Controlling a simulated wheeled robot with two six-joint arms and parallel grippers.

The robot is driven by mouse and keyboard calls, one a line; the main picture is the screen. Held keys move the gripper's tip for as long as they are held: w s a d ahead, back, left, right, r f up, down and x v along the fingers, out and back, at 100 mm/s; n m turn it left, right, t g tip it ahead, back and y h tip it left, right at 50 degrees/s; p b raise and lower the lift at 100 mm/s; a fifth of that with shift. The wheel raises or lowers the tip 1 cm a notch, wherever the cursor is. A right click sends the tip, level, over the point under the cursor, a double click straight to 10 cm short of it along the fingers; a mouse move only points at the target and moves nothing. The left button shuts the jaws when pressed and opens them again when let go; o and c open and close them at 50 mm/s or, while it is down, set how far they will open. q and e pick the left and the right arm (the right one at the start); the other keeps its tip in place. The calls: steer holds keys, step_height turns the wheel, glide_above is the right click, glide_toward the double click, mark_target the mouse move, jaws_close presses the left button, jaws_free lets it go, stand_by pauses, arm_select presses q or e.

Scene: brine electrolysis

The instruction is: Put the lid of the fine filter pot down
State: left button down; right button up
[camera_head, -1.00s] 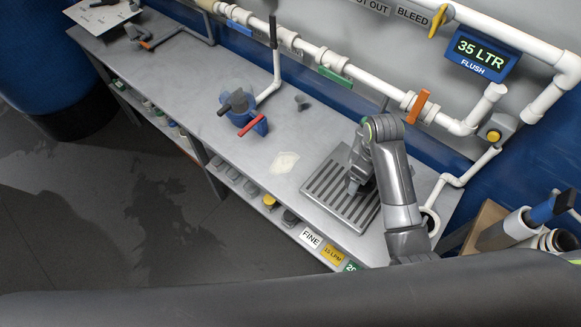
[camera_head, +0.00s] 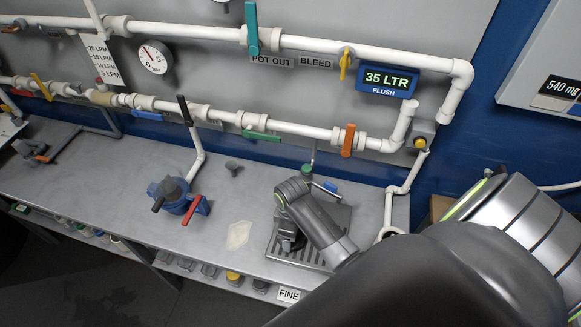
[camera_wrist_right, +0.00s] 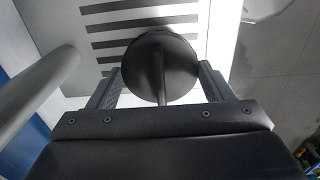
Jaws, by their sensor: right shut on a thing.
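The lid (camera_wrist_right: 158,58) shows in the right wrist view as a dark round disc with a thin stem toward my gripper. My right gripper (camera_wrist_right: 159,88) is shut on it, its fingers on either side of the stem. The slatted tray (camera_wrist_right: 110,28) lies behind the lid; whether they touch is unclear. In the head view my right gripper (camera_head: 288,238) is over this tray (camera_head: 342,213), and the lid is hard to make out. A blue pot (camera_head: 178,196) with dark and red handles stands left on the bench. My left gripper is not in view.
A pale patch (camera_head: 238,235) lies on the bench left of the tray. White pipes with coloured valve handles, including an orange one (camera_head: 348,140), run behind the bench. A small dark funnel-like piece (camera_head: 233,167) stands at the back. The bench between blue pot and tray is mostly clear.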

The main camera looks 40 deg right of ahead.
step_height(320, 180, down, 2)
steer(key=shift+f, duration=0.7)
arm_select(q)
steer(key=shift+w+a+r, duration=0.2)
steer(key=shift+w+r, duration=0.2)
arm_select(e)
steer(key=shift+f, duration=0.15)
steer(key=o, duration=1.2)
step_height(320, 180, up, 12)
steer(key=shift+r+b, duration=0.15)
steer(key=shift+b, duration=0.3)
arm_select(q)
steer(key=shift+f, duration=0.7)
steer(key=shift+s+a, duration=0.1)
arm_select(e)
steer(key=shift+s, duration=0.1)
